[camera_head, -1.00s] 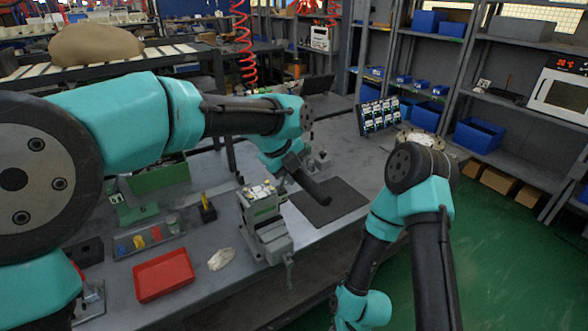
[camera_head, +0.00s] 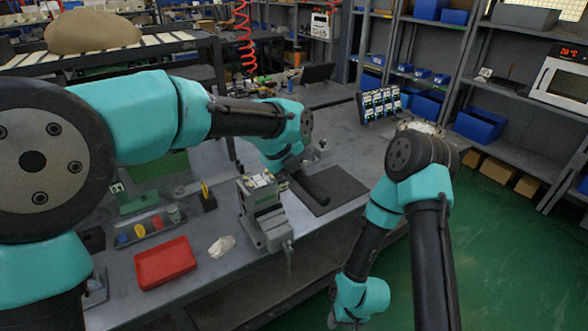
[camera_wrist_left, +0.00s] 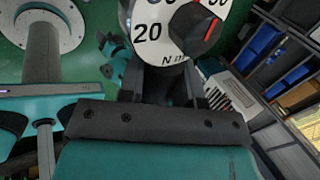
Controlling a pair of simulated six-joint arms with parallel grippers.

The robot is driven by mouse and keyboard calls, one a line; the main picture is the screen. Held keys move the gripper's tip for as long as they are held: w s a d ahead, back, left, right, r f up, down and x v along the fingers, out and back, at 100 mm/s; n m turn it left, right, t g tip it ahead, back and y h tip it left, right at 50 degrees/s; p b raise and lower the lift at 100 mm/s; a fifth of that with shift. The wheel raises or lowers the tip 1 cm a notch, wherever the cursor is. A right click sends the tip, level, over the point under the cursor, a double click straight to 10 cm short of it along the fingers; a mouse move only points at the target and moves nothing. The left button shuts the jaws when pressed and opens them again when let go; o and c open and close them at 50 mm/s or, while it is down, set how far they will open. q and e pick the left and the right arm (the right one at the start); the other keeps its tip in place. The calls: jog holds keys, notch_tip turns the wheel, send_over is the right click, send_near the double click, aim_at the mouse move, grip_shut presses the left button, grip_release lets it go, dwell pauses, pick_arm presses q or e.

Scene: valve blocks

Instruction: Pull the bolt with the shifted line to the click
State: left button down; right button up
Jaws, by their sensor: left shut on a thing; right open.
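The valve block (camera_head: 262,190), with small pale parts on top, sits in a grey vise (camera_head: 268,230) on the bench. The bolts and their line marks are too small to tell apart. My left gripper (camera_head: 290,167) is just right of the block, shut on a dark tool handle (camera_head: 314,187), probably a torque wrench. In the left wrist view a white dial (camera_wrist_left: 160,32) marked 20 and N m, with a dark knob and red pointer, stands between the fingers. My right gripper (camera_head: 338,322) is low at the bottom edge, away from the bench, its fingers mostly cut off.
A dark mat (camera_head: 340,190) lies right of the vise. A red tray (camera_head: 165,263), a crumpled pale cloth (camera_head: 221,246) and a tray of coloured pieces (camera_head: 140,236) lie to the left. A panel rack (camera_head: 380,108) stands at the back right. The mat is partly clear.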

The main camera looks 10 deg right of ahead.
pick_arm(q)
jog(key=shift+f, duration=3.05)
jog(key=shift+a, duration=0.1)
jog(key=shift+s+a+m+g, duration=0.2)
jog(key=shift+a+m, duration=0.25)
jog(key=shift+a, duration=0.15)
jog(key=shift+s+a+m+g, duration=0.15)
jog(key=shift+a+m+g, duration=0.05)
jog(key=shift+a+m, duration=0.3)
jog(key=shift+a, duration=0.2)
jog(key=shift+s+a+m+g, duration=0.15)
jog(key=shift+a+m+g, duration=0.25)
jog(key=shift+a+m, duration=0.6)
jog(key=shift+a, duration=0.15)
jog(key=shift+a, duration=0.1)
